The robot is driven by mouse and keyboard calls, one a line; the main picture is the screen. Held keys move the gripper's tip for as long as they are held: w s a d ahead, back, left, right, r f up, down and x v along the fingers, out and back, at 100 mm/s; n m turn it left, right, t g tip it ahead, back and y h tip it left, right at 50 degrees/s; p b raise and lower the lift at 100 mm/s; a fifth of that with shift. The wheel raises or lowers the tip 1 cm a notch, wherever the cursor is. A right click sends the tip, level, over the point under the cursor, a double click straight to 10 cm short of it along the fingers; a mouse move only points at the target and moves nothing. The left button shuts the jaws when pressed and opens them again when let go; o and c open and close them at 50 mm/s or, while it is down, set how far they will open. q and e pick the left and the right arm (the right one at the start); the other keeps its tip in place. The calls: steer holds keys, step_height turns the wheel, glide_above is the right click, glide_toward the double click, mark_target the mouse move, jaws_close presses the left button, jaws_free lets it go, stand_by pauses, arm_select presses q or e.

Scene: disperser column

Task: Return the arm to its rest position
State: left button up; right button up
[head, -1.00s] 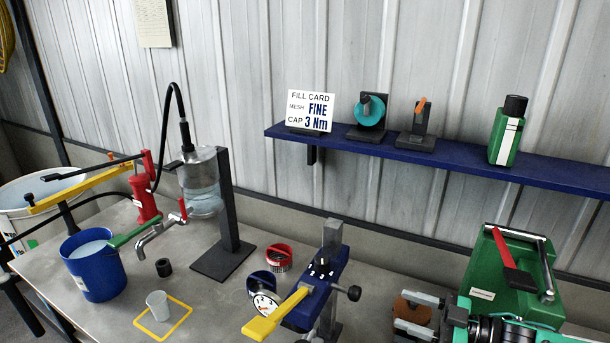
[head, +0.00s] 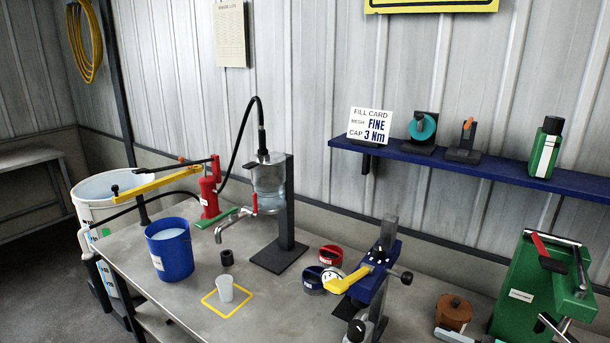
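My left gripper is not in view.
Right of the brown piece stands a green machine (head: 520,290) with a red lever. A blue stand (head: 376,283) with a yellow handle is to the left. A blue bucket (head: 170,255) and cup (head: 225,288) are on the bench (head: 190,300). A blue shelf (head: 480,169) spans the wall.

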steer(key=s+a+f+m+t+h, duration=0.1)
steer(key=s+a+f+m+h, duration=0.1)
steer(key=a+f+m+h, duration=0.6)
steer(key=s+d+f+m+g+h, duration=0.25)
steer(key=s+f+g, duration=0.2)
steer(key=s, duration=0.55)
steer(key=s+d+f+m+g+h, duration=0.1)
steer(key=s+d+f+g+h, duration=0.25)
steer(key=s+f, duration=0.4)
step_height(320, 180, down, 31)
steer(key=s+a+g, duration=0.1)
steer(key=s, duration=0.2)
steer(key=s+d+f+g, duration=0.1)
steer(key=s+d+f, duration=0.2)
steer(key=s+f, duration=1.5)
steer(key=shift+s+d+f+h, duration=0.15)
steer(key=shift+d+h, duration=0.05)
steer(key=shift+h, duration=0.1)
